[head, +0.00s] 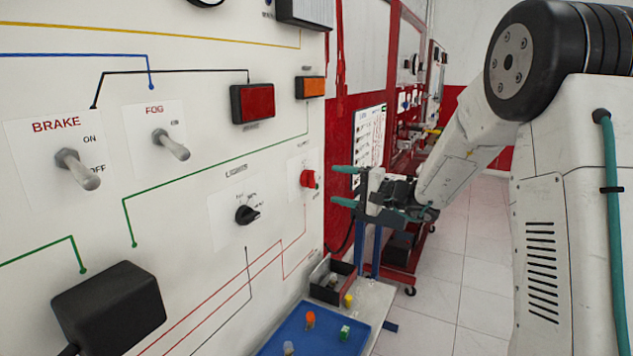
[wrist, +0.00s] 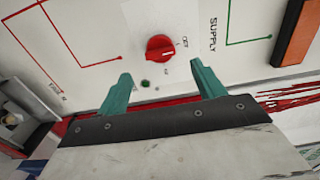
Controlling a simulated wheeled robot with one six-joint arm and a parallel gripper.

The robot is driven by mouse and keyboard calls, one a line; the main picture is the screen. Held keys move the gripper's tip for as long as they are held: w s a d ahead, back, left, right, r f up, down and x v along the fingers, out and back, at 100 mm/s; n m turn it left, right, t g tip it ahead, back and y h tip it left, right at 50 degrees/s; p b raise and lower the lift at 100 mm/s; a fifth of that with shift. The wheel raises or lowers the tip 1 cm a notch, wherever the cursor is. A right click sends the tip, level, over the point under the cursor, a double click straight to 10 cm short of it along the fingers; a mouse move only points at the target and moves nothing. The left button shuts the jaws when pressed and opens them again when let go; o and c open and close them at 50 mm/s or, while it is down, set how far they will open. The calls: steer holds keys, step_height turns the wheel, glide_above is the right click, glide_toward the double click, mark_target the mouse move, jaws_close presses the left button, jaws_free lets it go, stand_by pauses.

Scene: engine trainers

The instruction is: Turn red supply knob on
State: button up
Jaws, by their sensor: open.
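The red supply knob (head: 308,179) is on the white panel near its right edge, small in the head view. In the wrist view the red knob (wrist: 160,48) shows whole, with a SUPPLY label to its right and small marks beside it. My gripper (head: 339,185) is to the right of the knob in the head view, its teal fingers pointing at the panel. In the wrist view my gripper (wrist: 160,80) is open and empty. The knob appears between and beyond the fingertips, not touched by them.
A black rotary switch (head: 246,214), toggle switches (head: 76,168) and a red block (head: 252,103) stick out from the panel. An orange block (head: 312,87) sits above the knob. Below are a blue tray (head: 270,343) with small parts and a dark bin (head: 322,285).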

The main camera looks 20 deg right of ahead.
mark_target(310, 179)
steer(key=x, duration=0.7)
steer(key=shift+w+a, duration=0.2)
steer(key=shift+w, duration=0.05)
steer(key=c, duration=1)
